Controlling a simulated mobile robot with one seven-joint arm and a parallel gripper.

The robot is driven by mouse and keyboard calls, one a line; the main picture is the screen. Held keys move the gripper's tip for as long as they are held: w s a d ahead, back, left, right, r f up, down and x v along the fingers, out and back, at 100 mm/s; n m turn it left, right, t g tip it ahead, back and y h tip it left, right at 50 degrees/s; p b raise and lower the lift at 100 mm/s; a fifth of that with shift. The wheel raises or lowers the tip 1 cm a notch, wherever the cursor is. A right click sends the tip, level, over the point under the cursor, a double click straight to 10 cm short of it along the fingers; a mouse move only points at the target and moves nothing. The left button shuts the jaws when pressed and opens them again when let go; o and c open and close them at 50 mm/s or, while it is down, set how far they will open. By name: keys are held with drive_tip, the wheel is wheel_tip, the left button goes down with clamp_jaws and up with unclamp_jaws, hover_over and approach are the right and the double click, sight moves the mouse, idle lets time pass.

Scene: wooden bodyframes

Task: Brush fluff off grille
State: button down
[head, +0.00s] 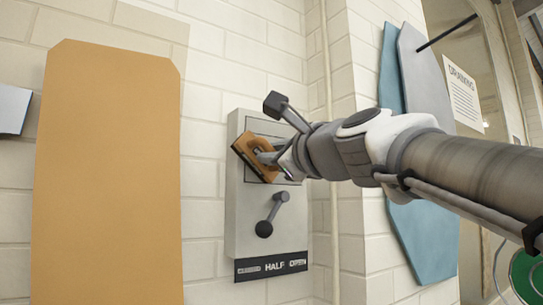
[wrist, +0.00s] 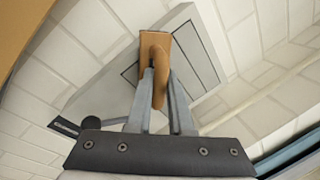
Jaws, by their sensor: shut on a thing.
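My gripper (head: 272,158) is shut on the handle of a brown wooden brush (head: 250,160), which also shows between the two grey fingers (wrist: 160,80) in the wrist view (wrist: 156,48). The brush is tilted and lies in front of a grey wall panel (head: 241,225). It overlaps a dark-outlined rectangle (head: 262,127) on the panel's upper part, which seems to be the grille area. I cannot tell whether the brush touches it. The brush and gripper hide much of this area. I cannot make out any fluff.
A lever with a dark round knob (head: 264,229) sits lower on the panel, above a black label strip (head: 271,268). A large tan board (head: 110,180) stands left.

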drive_tip(key=shift+a+f, duration=0.15)
drive_tip(key=shift+a, duration=0.05)
drive_tip(key=shift+d+r+b+v, duration=0.1)
drive_tip(key=shift+d+r+v, duration=0.05)
drive_tip(key=shift+v, duration=0.8)
drive_tip(key=shift+d+r+b+v, duration=0.15)
drive_tip(key=shift+v, duration=0.8)
drive_tip(key=shift+d+r+b+v, duration=0.1)
drive_tip(key=shift+d+r+v, duration=0.05)
drive_tip(key=shift+v, duration=0.8)
drive_tip(key=shift+w, duration=0.1)
drive_tip(key=v, duration=0.3)
drive_tip(key=shift+w+d+r, duration=0.1)
drive_tip(key=shift+d+r, duration=0.15)
